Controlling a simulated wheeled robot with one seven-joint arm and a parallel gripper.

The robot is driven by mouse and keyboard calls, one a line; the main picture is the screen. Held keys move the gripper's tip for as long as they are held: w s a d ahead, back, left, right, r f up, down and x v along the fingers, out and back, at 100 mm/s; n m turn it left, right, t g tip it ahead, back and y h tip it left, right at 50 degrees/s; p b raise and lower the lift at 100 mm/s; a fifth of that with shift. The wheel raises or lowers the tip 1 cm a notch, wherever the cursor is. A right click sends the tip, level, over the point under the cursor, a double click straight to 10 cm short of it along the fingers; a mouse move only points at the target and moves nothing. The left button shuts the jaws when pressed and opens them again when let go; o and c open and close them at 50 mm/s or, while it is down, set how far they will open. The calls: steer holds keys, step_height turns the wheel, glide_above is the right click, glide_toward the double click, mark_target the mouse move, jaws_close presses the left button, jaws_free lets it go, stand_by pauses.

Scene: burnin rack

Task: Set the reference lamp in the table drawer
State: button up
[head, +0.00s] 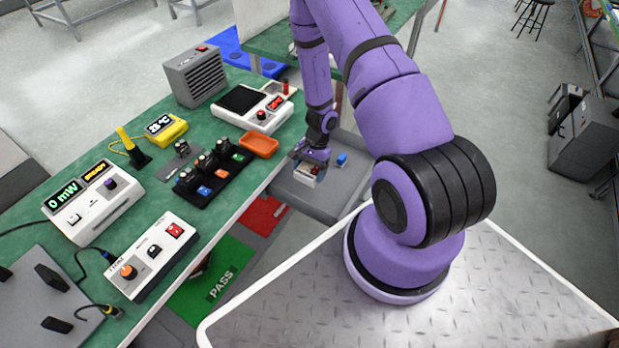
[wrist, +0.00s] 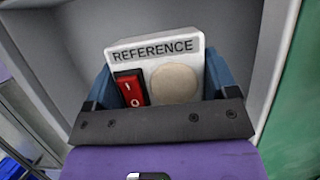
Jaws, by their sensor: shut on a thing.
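The reference lamp (wrist: 187,47) is a white block marked REFERENCE, with a red rocker switch and a round pale disc. My gripper (wrist: 160,85) is shut on it, with a blue finger at either side. In the head view my gripper (head: 311,163) is low over the open grey table drawer (head: 335,192), and the white lamp (head: 305,174) shows beneath it. Grey drawer walls surround the lamp in the wrist view. I cannot tell whether the lamp touches the drawer floor. The gripper hides part of the lamp.
A small blue block (head: 341,159) lies in the drawer, right of my gripper. An orange tray (head: 259,145) sits on the green table near the edge. A white instrument (head: 252,107) and grey heater-like box (head: 195,77) stand behind. Red and green PASS areas (head: 213,284) lie below the table edge.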

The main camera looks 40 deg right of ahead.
mark_target(308, 190)
steer(key=shift+f, duration=3)
steer(key=o, duration=0.9)
steer(key=shift+f, duration=0.15)
